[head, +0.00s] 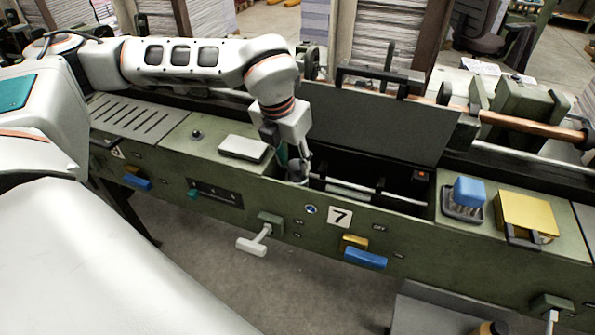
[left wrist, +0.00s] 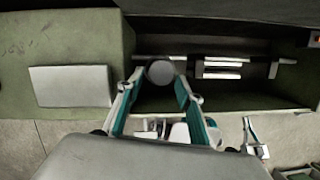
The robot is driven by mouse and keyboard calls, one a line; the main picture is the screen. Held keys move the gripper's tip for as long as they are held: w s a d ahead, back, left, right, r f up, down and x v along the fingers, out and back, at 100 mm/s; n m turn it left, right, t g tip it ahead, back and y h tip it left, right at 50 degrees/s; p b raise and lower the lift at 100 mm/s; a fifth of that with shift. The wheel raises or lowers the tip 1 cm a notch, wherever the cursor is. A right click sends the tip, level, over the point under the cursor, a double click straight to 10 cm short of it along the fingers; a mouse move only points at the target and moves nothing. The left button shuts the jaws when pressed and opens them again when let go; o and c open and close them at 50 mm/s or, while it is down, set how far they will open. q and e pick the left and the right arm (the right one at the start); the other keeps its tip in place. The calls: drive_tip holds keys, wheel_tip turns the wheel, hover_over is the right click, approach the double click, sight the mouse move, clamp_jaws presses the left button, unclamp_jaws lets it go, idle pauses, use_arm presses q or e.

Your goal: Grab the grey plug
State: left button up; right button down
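The grey plug (head: 297,172) is a round grey piece at the left end of the open compartment in the green machine. In the left wrist view its round top (left wrist: 160,72) shows between the fingertips. My left gripper (head: 293,158) points down at it from above, and in the left wrist view its teal-padded fingers (left wrist: 159,78) stand apart on either side of the plug. A small gap shows at the left finger; whether the right finger touches cannot be told. The plug's lower part is hidden. My right gripper is not in view.
The raised dark lid (head: 380,122) stands behind the compartment, with metal rods (head: 350,189) inside. A light grey block (head: 243,148) lies on the machine top left of the gripper. A blue knob (head: 470,191) and a yellow box (head: 527,214) are at right.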

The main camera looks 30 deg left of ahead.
sight(295, 165)
use_arm(q)
drive_tip(key=shift+x, duration=1.95)
drive_tip(key=c, duration=0.8)
drive_tip(key=shift+r, duration=0.1)
drive_tip(key=shift+c, duration=0.2)
